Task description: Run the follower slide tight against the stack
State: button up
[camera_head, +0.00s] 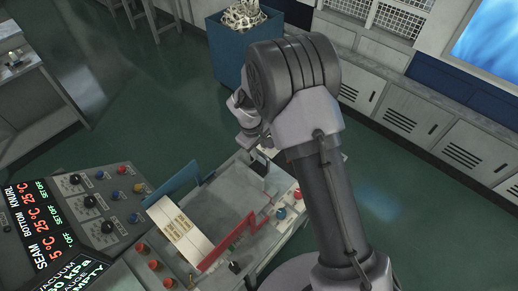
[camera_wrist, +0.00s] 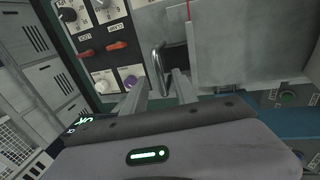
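My gripper (camera_wrist: 161,76) is open in the wrist view, its two fingers apart with nothing clamped. A bent metal handle (camera_wrist: 158,66) stands between and just beyond the fingertips, beside a dark slot; contact cannot be told. In the head view my gripper (camera_head: 258,150) is mostly hidden by my arm, close to a small upright grey piece, probably the follower slide (camera_head: 262,164), at the far end of the grey bed. The stack, seemingly the cream printed blanks (camera_head: 180,233), lies at the near left of the bed. Bare bed lies between the two.
A red bracket (camera_head: 232,241) stands along the bed's near right side and a blue plate (camera_head: 172,184) at its left. Knob panels (camera_head: 104,200) and lit displays flank the bed. A blue bin (camera_head: 238,45) stands behind my arm.

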jog(key=shift+w+f, duration=0.3)
jog(key=shift+f, duration=0.65)
jog(key=shift+s+r, duration=0.1)
grip_shut()
dwell(0.6)
